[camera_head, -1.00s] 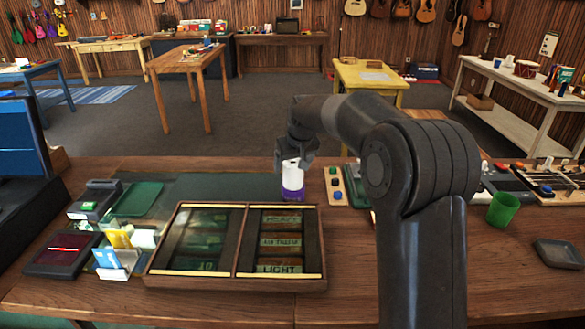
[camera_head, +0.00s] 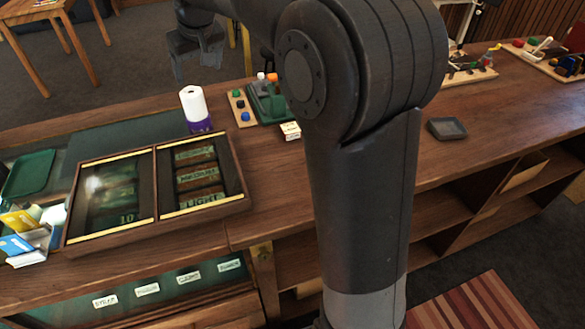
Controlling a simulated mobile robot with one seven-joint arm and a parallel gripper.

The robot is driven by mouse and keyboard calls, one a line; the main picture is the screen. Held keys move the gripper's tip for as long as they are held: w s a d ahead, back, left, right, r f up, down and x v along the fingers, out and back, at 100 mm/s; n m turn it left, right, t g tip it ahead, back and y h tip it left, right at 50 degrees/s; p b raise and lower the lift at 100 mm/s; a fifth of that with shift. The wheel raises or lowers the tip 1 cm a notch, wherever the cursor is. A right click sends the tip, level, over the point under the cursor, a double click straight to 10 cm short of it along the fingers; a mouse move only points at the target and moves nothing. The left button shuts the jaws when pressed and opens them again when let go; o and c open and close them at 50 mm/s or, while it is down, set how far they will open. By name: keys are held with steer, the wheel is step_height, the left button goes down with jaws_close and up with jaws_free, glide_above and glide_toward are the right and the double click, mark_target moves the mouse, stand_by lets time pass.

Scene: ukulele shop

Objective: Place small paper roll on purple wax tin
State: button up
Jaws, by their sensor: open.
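The small white paper roll (camera_head: 194,103) stands upright on top of the purple wax tin (camera_head: 201,127). The tin sits on the wooden counter, just behind the display case. My gripper (camera_head: 198,64) is open and empty. It hangs above and behind the roll in the picture, with a clear gap between its fingers and the roll.
The dark display case (camera_head: 152,188) lies in front of the tin. A wooden board with coloured knobs (camera_head: 241,107) is just right of the tin. A green tray (camera_head: 28,173) and a card holder (camera_head: 32,240) are at the left. A dark square dish (camera_head: 447,128) lies to the right.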

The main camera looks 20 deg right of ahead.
steer(key=s+d+m+h, duration=0.1)
steer(key=s+d, duration=0.3)
steer(key=s, duration=0.6)
steer(key=s+d+m, duration=0.1)
steer(key=s+d, duration=0.3)
steer(key=s, duration=0.6)
steer(key=s+d+f+m, duration=0.1)
steer(key=s+d+f, duration=0.1)
steer(key=s, duration=0.5)
steer(key=s+d+f+m+t, duration=0.1)
steer(key=s+d+f, duration=0.1)
steer(key=s+f, duration=0.3)
steer(key=s, duration=0.3)
steer(key=shift+f, duration=0.25)
